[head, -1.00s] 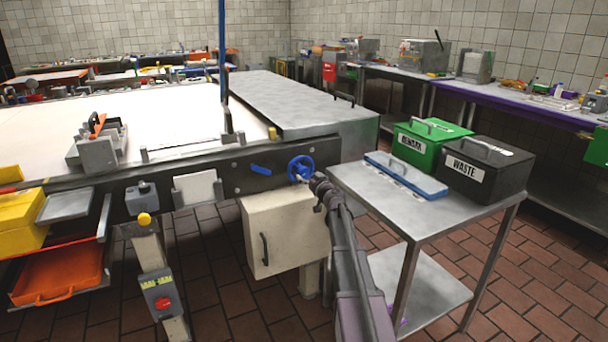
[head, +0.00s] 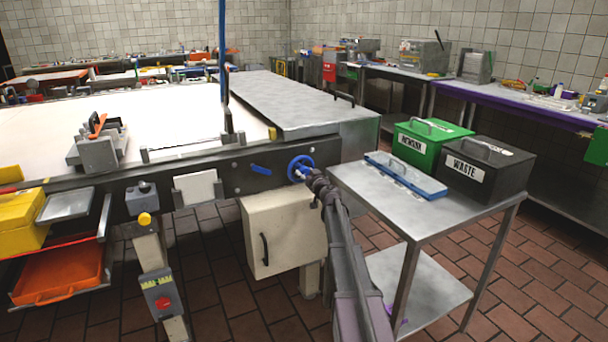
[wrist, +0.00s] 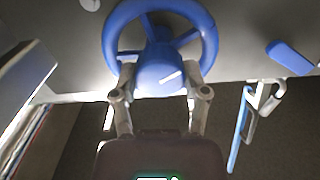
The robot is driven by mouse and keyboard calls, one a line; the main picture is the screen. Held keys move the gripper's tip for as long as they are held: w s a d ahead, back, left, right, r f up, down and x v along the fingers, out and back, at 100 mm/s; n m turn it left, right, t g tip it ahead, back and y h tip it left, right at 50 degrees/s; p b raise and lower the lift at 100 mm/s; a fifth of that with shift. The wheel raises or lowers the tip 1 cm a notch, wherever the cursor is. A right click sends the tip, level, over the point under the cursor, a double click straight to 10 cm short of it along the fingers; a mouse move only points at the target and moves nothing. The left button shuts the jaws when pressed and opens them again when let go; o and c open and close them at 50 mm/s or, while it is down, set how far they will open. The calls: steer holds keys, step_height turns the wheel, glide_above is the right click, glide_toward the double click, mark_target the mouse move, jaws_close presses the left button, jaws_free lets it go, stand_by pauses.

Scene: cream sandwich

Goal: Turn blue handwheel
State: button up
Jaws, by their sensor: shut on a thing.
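The blue handwheel (head: 301,167) is mounted on the dark side rail of the big table, near its right end. In the wrist view the blue handwheel (wrist: 208,30) fills the top middle, with its spokes and a round hub (wrist: 158,68) that bears a white mark. My gripper (wrist: 160,92) is shut on the hub, one finger on each side of it. In the head view my gripper (head: 308,177) reaches the wheel from the front right, and its fingers are too small to make out there.
A blue lever (head: 261,170) sits left of the wheel on the rail. A cream cabinet (head: 282,235) hangs below. A metal side table (head: 350,182) stands close on the right with a blue case (head: 405,176), a green REWORK box (head: 428,142) and a black WASTE box (head: 487,168).

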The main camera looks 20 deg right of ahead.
steer(key=shift+a, duration=0.15)
steer(key=shift+m, duration=0.3)
